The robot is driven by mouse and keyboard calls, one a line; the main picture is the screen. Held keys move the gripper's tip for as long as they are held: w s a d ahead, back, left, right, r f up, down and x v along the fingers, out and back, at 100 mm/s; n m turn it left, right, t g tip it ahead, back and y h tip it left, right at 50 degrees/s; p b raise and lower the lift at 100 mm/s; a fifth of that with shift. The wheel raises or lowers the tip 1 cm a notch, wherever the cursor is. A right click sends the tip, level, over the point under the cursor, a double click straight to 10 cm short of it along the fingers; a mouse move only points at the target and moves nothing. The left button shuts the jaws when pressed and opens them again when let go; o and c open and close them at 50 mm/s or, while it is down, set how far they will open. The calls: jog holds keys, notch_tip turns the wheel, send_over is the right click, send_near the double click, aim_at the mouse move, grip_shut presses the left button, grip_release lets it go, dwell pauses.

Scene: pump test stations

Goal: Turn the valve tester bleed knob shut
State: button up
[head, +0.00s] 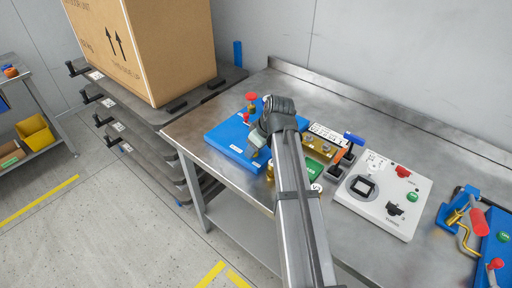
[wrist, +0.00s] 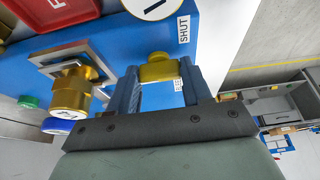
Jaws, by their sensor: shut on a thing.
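The valve tester is a blue plate (head: 222,138) on the near left part of the metal bench in the head view; its blue face also fills much of the wrist view (wrist: 225,25). The bleed knob (wrist: 158,70) is a small brass-yellow knob beside a partly hidden label. My gripper (wrist: 160,78) is shut on the knob, with one finger on each side. A "SHUT" label (wrist: 184,29) is on the plate near the knob. In the head view my gripper (head: 258,146) is over the plate, and my arm hides the knob there.
A brass fitting (wrist: 70,92) stands beside my gripper. A red-topped part (head: 251,97) rises from the plate. A white panel (head: 388,215) and another blue station (head: 480,225) stand to the right. A cardboard box (head: 150,50) sits on a dark rack at left.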

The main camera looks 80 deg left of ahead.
jog(key=shift+m, duration=0.4)
jog(key=shift+c, duration=0.4)
jog(key=m+t, duration=0.1)
jog(key=m, duration=0.2)
jog(key=shift+s+d+y, duration=0.1)
jog(key=shift+d+y, duration=0.05)
jog(key=shift+y, duration=0.25)
jog(key=m+t, duration=0.1)
jog(key=m, duration=0.1)
jog(key=m+t, duration=0.1)
jog(key=m, duration=0.2)
jog(key=shift+s+y, duration=0.15)
jog(key=shift+y, duration=0.15)
jog(key=m+t, duration=0.2)
jog(key=m, duration=0.2)
jog(key=shift+s+m, duration=0.1)
jog(key=shift+m, duration=0.3)
jog(key=m+t+h, duration=0.1)
jog(key=m, duration=0.3)
jog(key=shift+m+t, duration=0.3)
jog(key=o, duration=1.1)
jog(key=shift+h, duration=0.3)
jog(key=shift+c, duration=0.2)
